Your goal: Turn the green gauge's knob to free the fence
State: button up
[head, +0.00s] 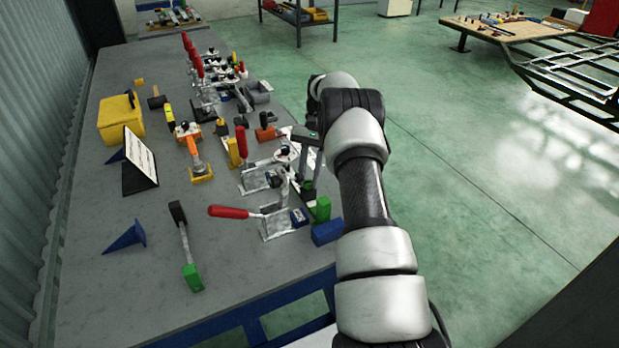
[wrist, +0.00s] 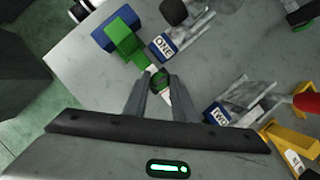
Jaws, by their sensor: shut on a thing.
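The green gauge (wrist: 124,42) is a bright green block form at the upper left in the wrist view, against a blue block (wrist: 107,38). It also shows in the head view (head: 321,209), at the near right table edge, partly hidden by my gripper. Its dark green round knob (wrist: 160,79) sits between my fingertips. My gripper (wrist: 161,82) is shut on the knob. In the head view my gripper (head: 307,188) reaches down over the gauge, and the knob is hard to make out there.
Toggle clamps with red handles (head: 232,211) stand close left of the gauge. Plates labelled ONE (wrist: 164,47) and TWO (wrist: 216,115) are nearby. The floor right of the table is open.

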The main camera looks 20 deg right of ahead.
jog(key=shift+n, duration=0.4)
jog(key=o, duration=1)
jog(key=shift+o, duration=0.2)
